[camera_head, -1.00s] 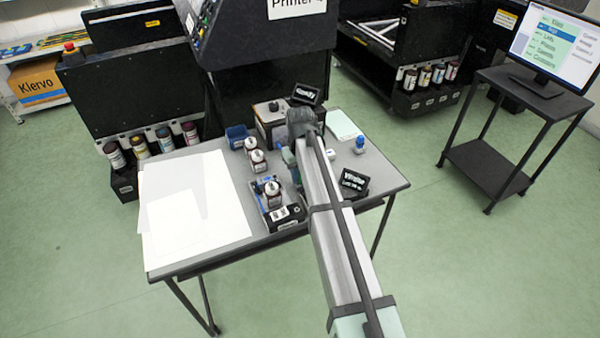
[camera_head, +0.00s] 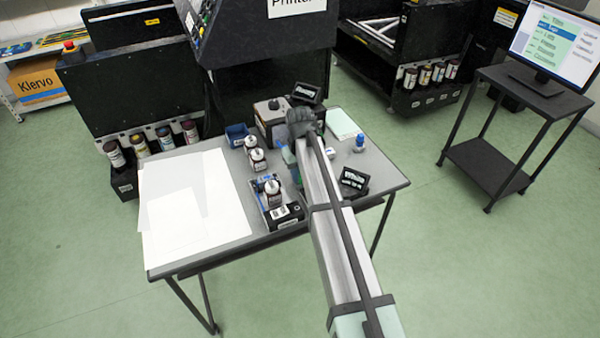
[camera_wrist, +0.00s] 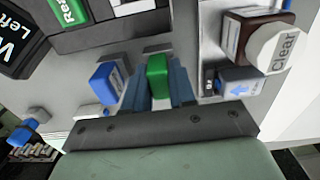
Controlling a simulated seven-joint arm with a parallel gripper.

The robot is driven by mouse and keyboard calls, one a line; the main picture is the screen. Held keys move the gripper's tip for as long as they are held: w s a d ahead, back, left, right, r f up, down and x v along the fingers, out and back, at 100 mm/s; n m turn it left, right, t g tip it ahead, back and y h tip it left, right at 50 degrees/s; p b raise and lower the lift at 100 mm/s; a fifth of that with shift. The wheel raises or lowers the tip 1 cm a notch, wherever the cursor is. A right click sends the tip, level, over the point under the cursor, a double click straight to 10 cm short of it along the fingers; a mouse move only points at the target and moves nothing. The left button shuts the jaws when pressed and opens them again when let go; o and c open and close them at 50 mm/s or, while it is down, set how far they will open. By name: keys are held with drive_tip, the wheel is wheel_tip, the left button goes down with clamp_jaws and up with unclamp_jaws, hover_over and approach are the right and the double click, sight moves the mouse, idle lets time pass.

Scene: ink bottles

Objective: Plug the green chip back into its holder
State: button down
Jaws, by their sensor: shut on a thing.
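The green chip (camera_wrist: 158,72) is upright between the two blue-grey fingers of my gripper (camera_wrist: 160,86) in the wrist view. My gripper is shut on it. A dark device (camera_wrist: 105,32) with a green "Ready" display (camera_wrist: 68,10) lies just beyond the chip at the top of the wrist view. I cannot tell where its slot is, or whether the chip touches it. In the head view, my arm hides the chip and most of my gripper. A box (camera_head: 268,120) with a tilted dark display (camera_head: 306,92) stands at the table's back.
A blue block (camera_wrist: 108,82) stands left of my fingers in the wrist view. A bottle with a "Clear" cap (camera_wrist: 272,48) is at the right. Several bottles stand left of my arm on the table (camera_head: 222,140). White sheets (camera_head: 190,215) cover its left side. A black sign (camera_head: 353,180) stands right of my arm.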

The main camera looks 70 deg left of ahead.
drive_tip(key=shift+c, duration=2.3)
unclamp_jaws()
drive_tip(key=shift+r, duration=0.2)
drive_tip(key=shift+r, duration=3.35)
